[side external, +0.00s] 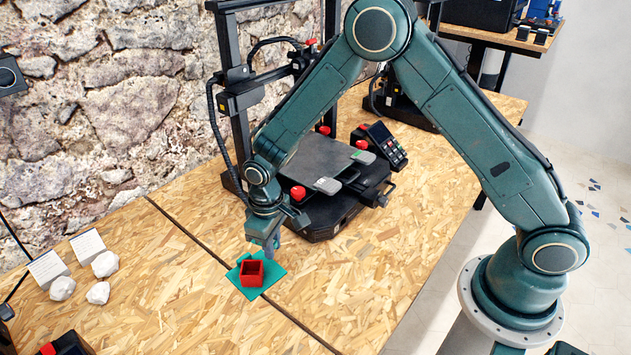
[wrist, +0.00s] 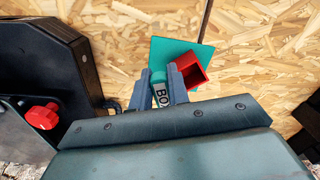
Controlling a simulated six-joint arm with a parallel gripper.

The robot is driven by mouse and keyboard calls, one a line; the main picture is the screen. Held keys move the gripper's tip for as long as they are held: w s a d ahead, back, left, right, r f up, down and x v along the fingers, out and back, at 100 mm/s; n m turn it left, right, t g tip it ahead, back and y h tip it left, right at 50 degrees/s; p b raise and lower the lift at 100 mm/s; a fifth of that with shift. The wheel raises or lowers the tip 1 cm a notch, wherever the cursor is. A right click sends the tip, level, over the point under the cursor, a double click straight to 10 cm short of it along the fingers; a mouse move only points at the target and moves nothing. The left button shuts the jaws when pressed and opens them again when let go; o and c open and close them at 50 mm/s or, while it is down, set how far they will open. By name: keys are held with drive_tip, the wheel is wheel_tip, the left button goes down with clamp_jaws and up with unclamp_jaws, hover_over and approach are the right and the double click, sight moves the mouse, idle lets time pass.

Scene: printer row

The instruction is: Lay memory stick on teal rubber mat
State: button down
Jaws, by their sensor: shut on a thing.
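The teal rubber mat (side external: 272,283) lies on the wooden bench, and it also shows in the wrist view (wrist: 170,48). A red open-topped box (side external: 252,273) stands on it; the wrist view shows the box (wrist: 191,70) too. My gripper (side external: 268,243) is low at the mat's far edge, beside the box. In the wrist view my gripper (wrist: 163,82) is shut on the memory stick (wrist: 160,92), a small teal piece with a grey label reading "BO". I cannot tell whether the stick touches the mat. In the side view the stick is not clearly distinguishable.
A black 3D printer (side external: 325,205) with red knobs stands close behind my gripper; its black frame and a red knob (wrist: 43,115) fill the wrist view's left. White lumps (side external: 98,293) and cards (side external: 48,268) lie at the left. The bench right of the mat is clear.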

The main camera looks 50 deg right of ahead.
drive_tip(key=shift+f, duration=1.6)
drive_tip(key=shift+f, duration=0.6)
drive_tip(key=c, duration=1.3)
unclamp_jaws()
drive_tip(key=shift+c, duration=0.2)
drive_tip(key=shift+r, duration=0.15)
wheel_tip(320, 180, up, 12)
drive_tip(key=shift+r, duration=0.45)
drive_tip(key=shift+r, duration=0.1)
